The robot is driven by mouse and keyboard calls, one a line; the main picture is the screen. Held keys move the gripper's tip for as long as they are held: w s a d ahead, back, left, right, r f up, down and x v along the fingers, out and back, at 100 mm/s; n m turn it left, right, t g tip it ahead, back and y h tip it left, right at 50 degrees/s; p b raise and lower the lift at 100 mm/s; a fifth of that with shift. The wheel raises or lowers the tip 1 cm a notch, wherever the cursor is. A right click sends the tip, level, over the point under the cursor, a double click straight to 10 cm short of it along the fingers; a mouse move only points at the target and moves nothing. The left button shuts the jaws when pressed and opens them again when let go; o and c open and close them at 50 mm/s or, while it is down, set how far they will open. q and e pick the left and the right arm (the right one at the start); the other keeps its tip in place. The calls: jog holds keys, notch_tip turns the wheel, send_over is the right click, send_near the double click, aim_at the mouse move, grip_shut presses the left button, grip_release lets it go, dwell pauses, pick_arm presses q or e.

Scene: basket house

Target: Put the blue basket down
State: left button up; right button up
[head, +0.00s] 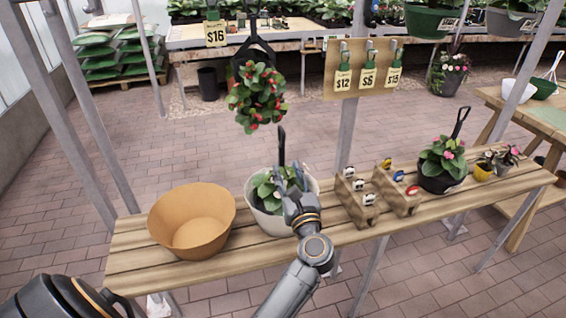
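No blue basket shows in the head view. A wide tan-orange basket or pot (190,222), seemingly empty, stands on the left part of the wooden bench (150,262). Right of it is a white pot (262,222) with a leafy green plant and a dark upright hanger (281,146). My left gripper (291,180) is over the right side of the white pot, near the hanger and leaves. Its fingers overlap the plant, so I cannot tell whether they are open or touching anything. My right gripper is not in view.
Right of the white pot are wooden label holders (357,198), a dark pot with pink flowers (440,178) and a small yellow pot (482,172). A red-flowered plant (257,97) hangs above the bench. Metal posts rise around it.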

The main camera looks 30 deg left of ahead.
pick_arm(q)
jog(key=s+d+f+m+t+h, duration=0.1)
jog(key=d+f+m+t+h, duration=0.1)
jog(key=d+f+m+h, duration=0.65)
jog(key=d+f+m+t+h, duration=0.25)
jog(key=d+f+m, duration=0.25)
jog(key=f+m, duration=0.8)
jog(key=s+d+f+m+g+h, duration=0.2)
jog(key=s+f+m, duration=0.35)
jog(key=f, duration=0.45)
jog(key=s+d+f+m+g+h, duration=0.2)
jog(key=s+f+m+g, duration=0.15)
jog(key=f+m, duration=0.5)
jog(key=s+a+f+m+g+h, duration=0.15)
jog(key=s+f+m+g, duration=0.5)
jog(key=s+f, duration=1.25)
jog(key=s+a+f+m+g+y+p, duration=0.1)
jog(key=s+a+m+g, duration=0.1)
jog(key=s, duration=0.7)
jog(key=s+a+m+g+p, duration=0.1)
jog(key=s+a+m, duration=0.3)
jog(key=s, duration=0.6)
jog(key=shift+s+a+f+g+y, duration=0.15)
jog(key=shift+a+f+g+y, duration=0.25)
jog(key=shift+g, duration=0.45)
